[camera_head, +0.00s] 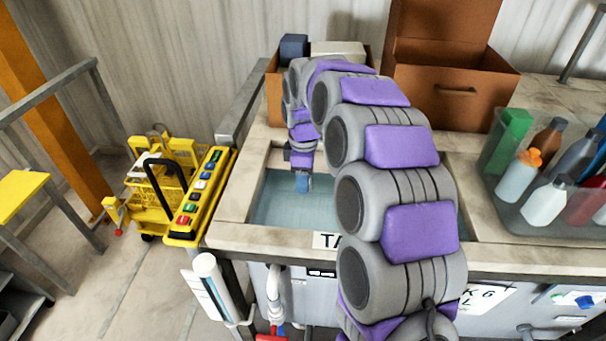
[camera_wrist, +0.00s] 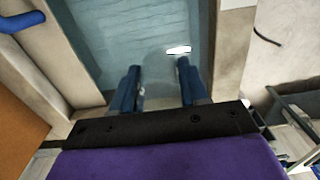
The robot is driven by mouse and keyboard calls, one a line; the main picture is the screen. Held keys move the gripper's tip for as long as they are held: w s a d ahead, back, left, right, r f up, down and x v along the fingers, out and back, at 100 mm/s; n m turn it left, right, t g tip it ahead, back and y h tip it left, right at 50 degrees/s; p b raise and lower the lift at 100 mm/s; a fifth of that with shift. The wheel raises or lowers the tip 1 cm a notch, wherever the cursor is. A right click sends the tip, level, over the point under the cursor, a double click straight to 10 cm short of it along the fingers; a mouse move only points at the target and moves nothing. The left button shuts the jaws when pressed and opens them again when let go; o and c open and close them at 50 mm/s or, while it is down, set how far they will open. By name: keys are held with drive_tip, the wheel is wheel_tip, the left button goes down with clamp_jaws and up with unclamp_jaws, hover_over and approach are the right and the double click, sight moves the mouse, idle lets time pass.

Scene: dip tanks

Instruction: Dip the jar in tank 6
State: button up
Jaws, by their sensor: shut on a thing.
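My gripper (camera_head: 302,182) hangs down over the left part of the sunken tank (camera_head: 262,212), which holds blue-green liquid. In the wrist view, the two blue fingers of my gripper (camera_wrist: 159,82) are shut on a clear jar (camera_wrist: 158,92). The jar is see-through and its outline is faint. Liquid (camera_wrist: 130,32) shows behind it. I cannot tell whether the jar touches the liquid. The jar is not clear in the head view. A label starting "TA" on the tank's front rim is partly hidden by my arm, and a sign (camera_head: 484,298) reading "K 6" shows lower right.
A clear bin (camera_head: 488,208) of bottles stands on the counter at right. Brown boxes (camera_head: 450,92) stand behind the tank. A yellow button panel (camera_head: 203,190) and yellow cart (camera_head: 150,190) are at left. A white cylinder (camera_head: 210,280) is at the front left corner.

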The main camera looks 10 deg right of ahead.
drive_tip(key=shift+f+b, duration=2)
drive_tip(key=shift+f, duration=11.05)
drive_tip(key=shift+r, duration=0.2)
wheel_tip(320, 180, up, 18)
drive_tip(key=p, duration=0.7)
drive_tip(key=shift+p, duration=0.35)
